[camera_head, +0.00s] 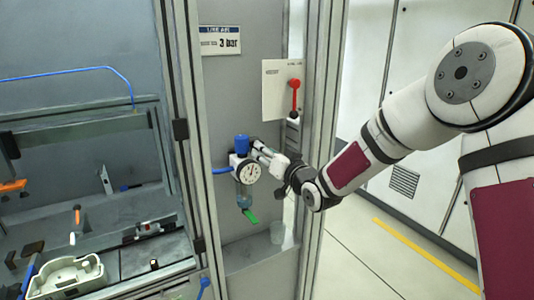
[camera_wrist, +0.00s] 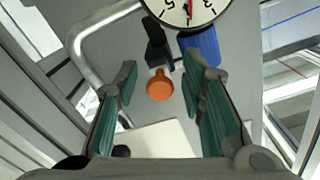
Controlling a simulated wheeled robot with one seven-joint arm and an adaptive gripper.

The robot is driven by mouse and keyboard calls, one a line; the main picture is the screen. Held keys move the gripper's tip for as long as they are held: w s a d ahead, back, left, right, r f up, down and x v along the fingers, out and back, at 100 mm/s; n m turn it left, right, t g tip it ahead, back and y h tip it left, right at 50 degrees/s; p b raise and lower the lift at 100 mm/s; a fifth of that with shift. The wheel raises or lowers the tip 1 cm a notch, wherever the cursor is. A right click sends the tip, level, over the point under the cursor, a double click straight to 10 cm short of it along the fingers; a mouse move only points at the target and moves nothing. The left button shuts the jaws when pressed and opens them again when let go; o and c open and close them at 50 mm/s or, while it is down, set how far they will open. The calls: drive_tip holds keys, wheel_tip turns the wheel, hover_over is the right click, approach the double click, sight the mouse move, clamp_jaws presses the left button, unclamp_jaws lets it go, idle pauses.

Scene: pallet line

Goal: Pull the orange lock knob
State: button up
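The orange lock knob (camera_wrist: 159,86) shows in the wrist view as a small round orange cap on a light collar at the end of a dark fitting (camera_wrist: 156,48). My gripper (camera_wrist: 162,77) is open, with one teal finger pad on each side of the knob. Gaps show between the knob and both pads. In the head view my gripper (camera_head: 264,152) is beside the blue-topped regulator (camera_head: 241,145) and its round gauge (camera_head: 251,172). I cannot make out the lock knob there; the gripper seems to cover it.
A metal frame post (camera_head: 318,120) stands close to my wrist. A green handle (camera_head: 250,216) hangs below the regulator. A cell with tools and a grey-white casting (camera_head: 65,277) is at left.

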clamp_jaws()
drive_tip(key=shift+p+v, duration=0.55)
drive_tip(key=shift+v, duration=0.7)
drive_tip(key=shift+o, duration=1.1)
unclamp_jaws()
drive_tip(key=shift+s, duration=0.1)
drive_tip(key=v, duration=1.2)
drive_tip(key=shift+d, duration=0.15)
